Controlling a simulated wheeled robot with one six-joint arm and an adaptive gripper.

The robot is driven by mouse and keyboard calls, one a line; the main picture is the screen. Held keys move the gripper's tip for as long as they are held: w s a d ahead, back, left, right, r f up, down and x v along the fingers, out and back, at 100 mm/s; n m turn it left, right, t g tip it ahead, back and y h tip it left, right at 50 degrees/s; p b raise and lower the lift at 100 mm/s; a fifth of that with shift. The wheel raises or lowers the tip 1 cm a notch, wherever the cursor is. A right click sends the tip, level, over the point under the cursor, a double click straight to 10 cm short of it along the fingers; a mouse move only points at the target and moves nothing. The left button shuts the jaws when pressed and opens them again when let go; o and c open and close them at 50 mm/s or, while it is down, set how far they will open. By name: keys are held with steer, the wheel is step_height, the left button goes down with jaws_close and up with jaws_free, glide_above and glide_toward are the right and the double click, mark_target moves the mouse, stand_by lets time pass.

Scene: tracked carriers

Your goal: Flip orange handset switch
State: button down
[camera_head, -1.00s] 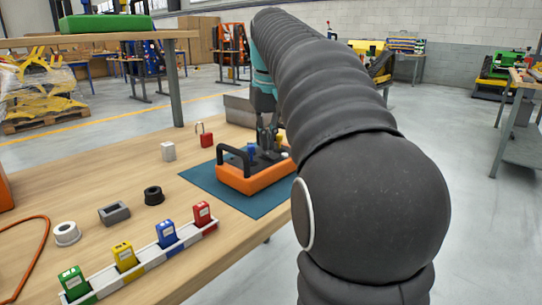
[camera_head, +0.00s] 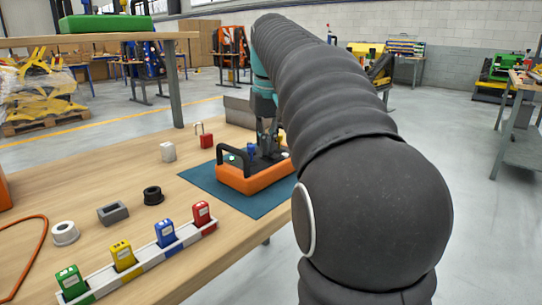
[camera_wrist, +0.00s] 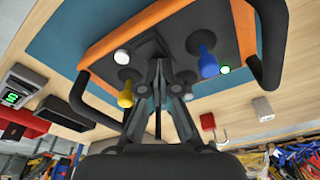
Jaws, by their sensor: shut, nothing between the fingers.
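The orange handset (camera_head: 250,180) lies on a blue-green mat (camera_head: 205,177), with black handles at its ends. The wrist view shows its dark face (camera_wrist: 172,30) with a blue knob (camera_wrist: 208,62), a yellow knob (camera_wrist: 125,95), a white round spot (camera_wrist: 121,57) and a green lit spot (camera_wrist: 225,69). My gripper (camera_wrist: 158,64) is shut and empty, its fingertips at the dark face between the two knobs. The switch cannot be made out clearly behind the fingers, and contact cannot be told. The gripper (camera_head: 267,150) is partly hidden in the head view.
A red padlock (camera_head: 206,140) and a white block (camera_head: 168,151) stand beyond the mat. A rack (camera_head: 150,266) of coloured tags, a grey block (camera_head: 112,213) and two rings lie at the left. A grey box (camera_head: 239,110) stands behind.

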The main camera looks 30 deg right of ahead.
step_height(320, 180, up, 5)
steer(key=p, duration=0.5)
steer(key=shift+f, duration=0.15)
steer(key=shift+r, duration=1.1)
